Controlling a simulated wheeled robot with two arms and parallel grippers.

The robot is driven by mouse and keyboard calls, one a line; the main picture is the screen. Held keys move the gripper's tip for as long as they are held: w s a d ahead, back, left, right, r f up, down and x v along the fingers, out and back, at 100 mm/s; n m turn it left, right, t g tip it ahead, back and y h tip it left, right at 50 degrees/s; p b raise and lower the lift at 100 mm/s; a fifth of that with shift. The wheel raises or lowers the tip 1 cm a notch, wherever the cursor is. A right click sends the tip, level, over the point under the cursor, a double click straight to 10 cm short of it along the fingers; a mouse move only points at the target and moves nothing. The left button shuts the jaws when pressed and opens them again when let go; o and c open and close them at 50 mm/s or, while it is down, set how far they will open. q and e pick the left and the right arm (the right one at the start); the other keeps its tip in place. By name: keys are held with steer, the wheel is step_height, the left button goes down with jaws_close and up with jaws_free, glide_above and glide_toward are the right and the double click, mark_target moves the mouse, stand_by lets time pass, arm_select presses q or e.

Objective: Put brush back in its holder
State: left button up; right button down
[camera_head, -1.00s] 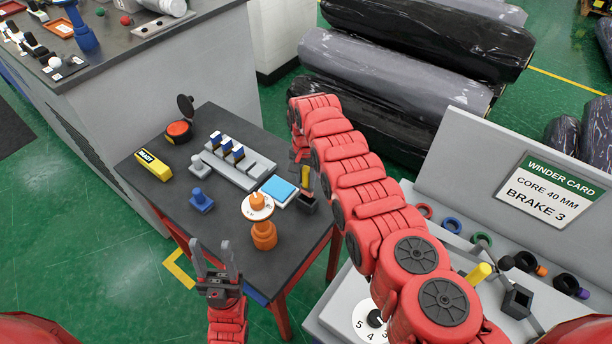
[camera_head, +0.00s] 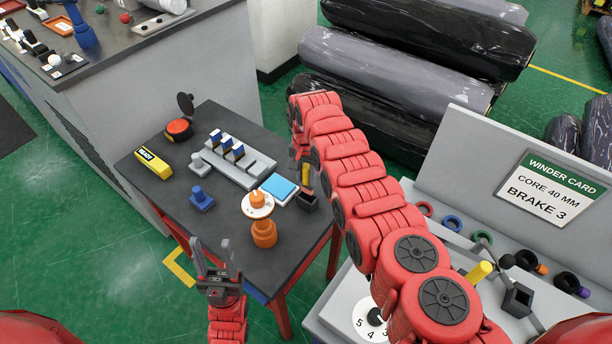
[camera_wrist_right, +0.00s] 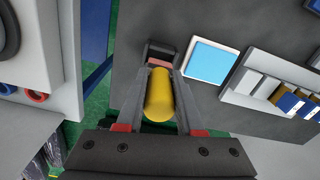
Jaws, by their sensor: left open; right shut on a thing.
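The brush shows as a yellow handle (camera_wrist_right: 159,96) between the fingers of my right gripper (camera_wrist_right: 160,88), which is shut on it. In the head view the handle (camera_head: 305,174) is seen beside my right arm, over the right edge of the small dark table. A dark open box, which looks like the holder (camera_head: 308,202), is just below the handle. In the right wrist view a dark box with a pinkish part (camera_wrist_right: 161,53) lies just beyond the handle's end; I cannot tell whether the brush is inside it. My left gripper (camera_head: 213,262) is open and empty at the table's near left.
A grey winder panel (camera_head: 470,160) stands at right.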

mark_target(306, 184)
steer(key=shift+f, duration=0.15)
steer(key=shift+f+b, duration=0.85)
steer(key=shift+b, duration=0.15)
steer(key=shift+f, duration=0.2)
steer(key=shift+f+b, duration=1)
steer(key=shift+b, duration=0.05)
steer(key=shift+f, duration=0.1)
steer(key=shift+f+b, duration=0.8)
steer(key=shift+b, duration=0.1)
steer(key=shift+f, duration=0.15)
steer(key=shift+c, duration=2.3)
jaws_free()
